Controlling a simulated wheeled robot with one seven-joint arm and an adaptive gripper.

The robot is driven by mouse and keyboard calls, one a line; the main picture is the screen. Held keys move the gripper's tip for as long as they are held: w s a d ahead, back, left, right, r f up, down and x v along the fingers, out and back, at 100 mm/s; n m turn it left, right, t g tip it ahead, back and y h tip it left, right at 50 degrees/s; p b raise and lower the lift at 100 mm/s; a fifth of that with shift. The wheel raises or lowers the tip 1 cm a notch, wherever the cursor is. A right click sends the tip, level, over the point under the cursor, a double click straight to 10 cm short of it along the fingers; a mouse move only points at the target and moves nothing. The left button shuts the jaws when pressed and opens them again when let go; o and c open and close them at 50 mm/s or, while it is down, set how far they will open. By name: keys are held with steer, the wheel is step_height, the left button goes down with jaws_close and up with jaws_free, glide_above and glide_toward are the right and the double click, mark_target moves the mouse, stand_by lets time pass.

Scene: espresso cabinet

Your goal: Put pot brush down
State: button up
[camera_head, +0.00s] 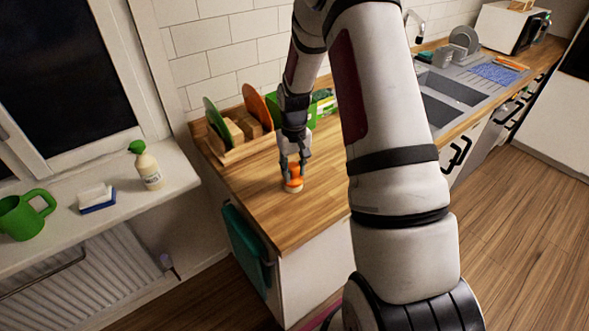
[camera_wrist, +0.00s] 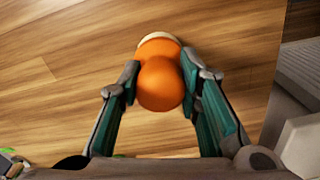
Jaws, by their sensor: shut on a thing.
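The pot brush (camera_head: 293,184) is orange with a pale base, and it is at the wooden countertop (camera_head: 318,212) near the front left corner. It also shows in the wrist view (camera_wrist: 160,75), between the two fingers. My gripper (camera_head: 293,172) points down and is shut on the brush from both sides; the fingertips also show in the wrist view (camera_wrist: 160,80). The brush looks upright, with its pale rim low at the counter surface. I cannot tell for certain whether its base touches the wood.
A wooden rack with plates (camera_head: 257,106) and a green box (camera_head: 322,108) stand behind along the tiled wall. The sink (camera_head: 450,95) is to the right. Bare counter surrounds the brush.

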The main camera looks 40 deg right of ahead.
steer(key=shift+f, duration=0.15)
steer(key=o, duration=1.2)
